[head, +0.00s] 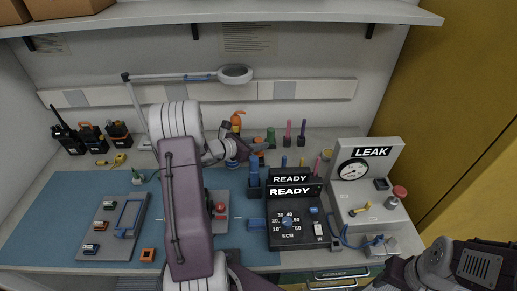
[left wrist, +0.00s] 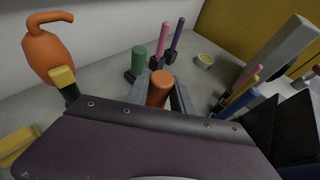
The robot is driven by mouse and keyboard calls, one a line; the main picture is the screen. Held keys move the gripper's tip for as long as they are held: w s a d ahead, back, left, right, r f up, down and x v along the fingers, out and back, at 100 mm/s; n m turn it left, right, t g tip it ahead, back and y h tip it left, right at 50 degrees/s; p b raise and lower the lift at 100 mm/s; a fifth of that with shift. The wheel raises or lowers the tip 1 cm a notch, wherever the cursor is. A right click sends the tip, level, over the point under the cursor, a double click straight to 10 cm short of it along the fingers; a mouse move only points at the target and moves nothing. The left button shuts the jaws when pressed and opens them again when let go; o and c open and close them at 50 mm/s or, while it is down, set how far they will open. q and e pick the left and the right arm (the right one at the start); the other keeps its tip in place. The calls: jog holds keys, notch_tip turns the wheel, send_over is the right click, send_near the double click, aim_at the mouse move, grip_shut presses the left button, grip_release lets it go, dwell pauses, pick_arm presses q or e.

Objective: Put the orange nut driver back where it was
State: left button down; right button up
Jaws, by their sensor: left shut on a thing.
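The orange nut driver (left wrist: 159,88) shows in the left wrist view with its thick handle between the two fingers of my left gripper (left wrist: 162,97). My left gripper is shut on it. In the head view the orange handle (head: 258,144) shows at the back of the bench, at the end of my left arm, partly covered by the wrist. Its lower end is hidden, so I cannot tell whether it touches a holder. A green-handled driver (left wrist: 138,60) stands just behind it, with a pink one (left wrist: 160,45) and a purple one (left wrist: 177,36) beyond. My right gripper's jaws are not in view.
An orange bottle (head: 237,121) stands behind the gripper. The black READY tester (head: 290,215) and the LEAK gauge box (head: 365,180) stand to the right. Several radios (head: 92,138) are at the back left. A shelf (head: 300,14) hangs above.

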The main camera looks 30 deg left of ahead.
pick_arm(q)
notch_tip(320, 180, down, 2)
jog(key=shift+w+a+f, duration=0.1)
jog(key=shift+f, duration=0.25)
